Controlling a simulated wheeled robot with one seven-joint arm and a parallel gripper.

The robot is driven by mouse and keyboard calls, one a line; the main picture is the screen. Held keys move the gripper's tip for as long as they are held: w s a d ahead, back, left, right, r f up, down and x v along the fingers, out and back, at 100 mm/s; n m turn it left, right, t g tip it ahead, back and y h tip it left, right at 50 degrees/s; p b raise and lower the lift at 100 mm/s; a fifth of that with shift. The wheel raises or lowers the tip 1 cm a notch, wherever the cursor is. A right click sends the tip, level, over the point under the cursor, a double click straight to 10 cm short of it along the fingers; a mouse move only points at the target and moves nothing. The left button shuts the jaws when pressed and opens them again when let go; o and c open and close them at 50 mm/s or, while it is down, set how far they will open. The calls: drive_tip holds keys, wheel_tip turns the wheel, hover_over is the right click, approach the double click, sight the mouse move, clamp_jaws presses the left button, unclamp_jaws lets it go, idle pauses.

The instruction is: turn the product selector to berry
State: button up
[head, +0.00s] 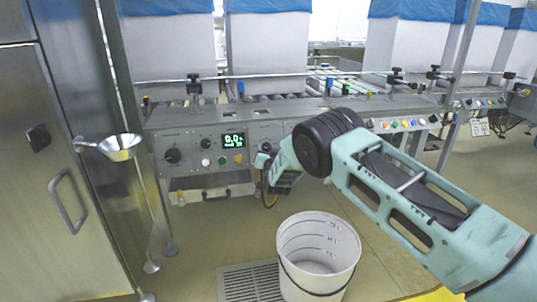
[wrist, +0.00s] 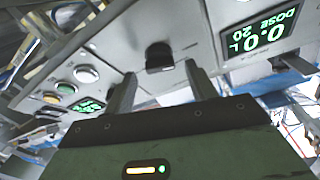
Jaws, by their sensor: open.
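A black knob (wrist: 159,56) on the grey control panel (wrist: 120,40) shows in the wrist view, likely the product selector. I cannot read any berry mark or label around it. My gripper (wrist: 161,70) is open, with one finger on either side of the knob's near side; I cannot tell whether either touches it. In the head view my gripper (head: 266,164) is at the panel front, right of the green display (head: 233,140), and the arm hides the panel there. Another black knob (head: 172,156) is at the panel's left.
The wrist view shows a display (wrist: 264,35) reading 0.0 L, dose 20, and white (wrist: 87,74) and green (wrist: 66,88) buttons. A white bucket (head: 318,262) stands on the floor below my arm.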

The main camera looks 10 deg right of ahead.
drive_tip(key=shift+w, duration=0.6)
drive_tip(key=shift+d, duration=0.1)
drive_tip(key=c, duration=1)
